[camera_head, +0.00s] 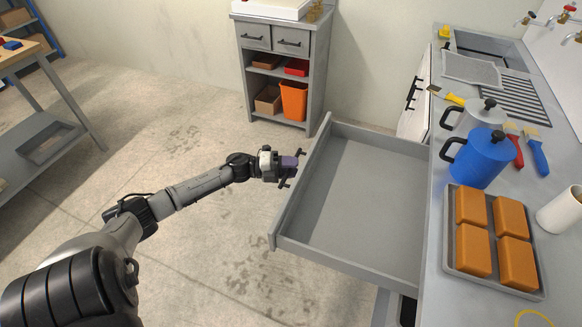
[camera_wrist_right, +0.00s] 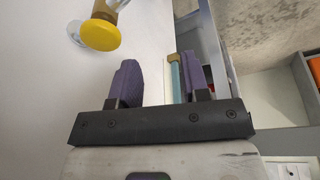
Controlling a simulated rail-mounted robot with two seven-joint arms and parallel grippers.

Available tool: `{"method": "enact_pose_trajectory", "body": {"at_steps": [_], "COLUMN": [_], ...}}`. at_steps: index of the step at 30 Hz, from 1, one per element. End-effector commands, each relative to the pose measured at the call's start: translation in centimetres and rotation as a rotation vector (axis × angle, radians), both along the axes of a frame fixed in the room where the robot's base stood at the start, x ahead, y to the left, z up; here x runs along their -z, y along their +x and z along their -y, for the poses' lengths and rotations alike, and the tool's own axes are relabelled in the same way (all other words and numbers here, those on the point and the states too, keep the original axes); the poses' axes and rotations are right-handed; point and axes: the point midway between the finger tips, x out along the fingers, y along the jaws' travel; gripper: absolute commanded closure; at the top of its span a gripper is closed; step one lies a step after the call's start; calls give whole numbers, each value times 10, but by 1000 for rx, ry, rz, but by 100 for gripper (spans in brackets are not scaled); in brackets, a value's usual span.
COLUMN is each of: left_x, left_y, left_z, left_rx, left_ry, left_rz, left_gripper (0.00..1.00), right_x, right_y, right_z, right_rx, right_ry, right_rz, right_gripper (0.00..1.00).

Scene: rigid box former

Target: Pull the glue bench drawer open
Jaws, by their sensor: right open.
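The glue bench drawer (camera_head: 360,190) is pulled far out of the bench in the head view, and its grey inside is empty. Its dark bar handle (camera_head: 284,185) is on the front panel, facing left. My left gripper (camera_head: 291,164), with purple fingers, is at the middle of this handle and looks shut on it; the fingers partly hide the bar. My right gripper (camera_wrist_right: 157,80) shows only in the right wrist view. Its two purple fingers are apart, and nothing is clearly held between them.
The bench top (camera_head: 430,225) carries a blue pot (camera_head: 478,160), a grey pot (camera_head: 480,115), brushes and a tray (camera_head: 450,255) of orange blocks. A grey cabinet (camera_head: 322,75) stands behind the drawer. A yellow knob (camera_wrist_right: 100,34) shows near the right gripper.

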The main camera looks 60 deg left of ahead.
Motion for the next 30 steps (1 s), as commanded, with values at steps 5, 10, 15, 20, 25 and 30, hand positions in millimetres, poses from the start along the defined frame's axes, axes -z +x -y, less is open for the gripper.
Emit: {"method": "enact_pose_trajectory", "body": {"at_steps": [5, 10, 15, 20, 25, 30], "left_x": [0, 0, -1, -1, -1, 0], "left_y": [-1, -15, -43, -69, -92, -107], "left_z": [-1, -10, -29, -46, -62, -71], "left_rx": [-1, -2, -3, -3, -2, -1], "left_ry": [-1, -1, -1, 0, -1, 0], "left_rz": [-1, -4, -6, -5, -4, -2], "left_gripper": [61, 61, 61, 61, 61, 61], "right_x": [-1, -6, -15, -22, -28, -31], "right_y": [0, 0, 0, 0, 0, 0], "right_z": [2, 3, 3, 2, 1, 0], "right_rx": [-4, -5, -5, -5, -2, 0], "right_ry": [-5, -9, -9, -7, -4, -1], "right_rz": [0, 0, 0, 0, 1, 0], "right_gripper": [57, 57, 57, 57, 57, 57]}}
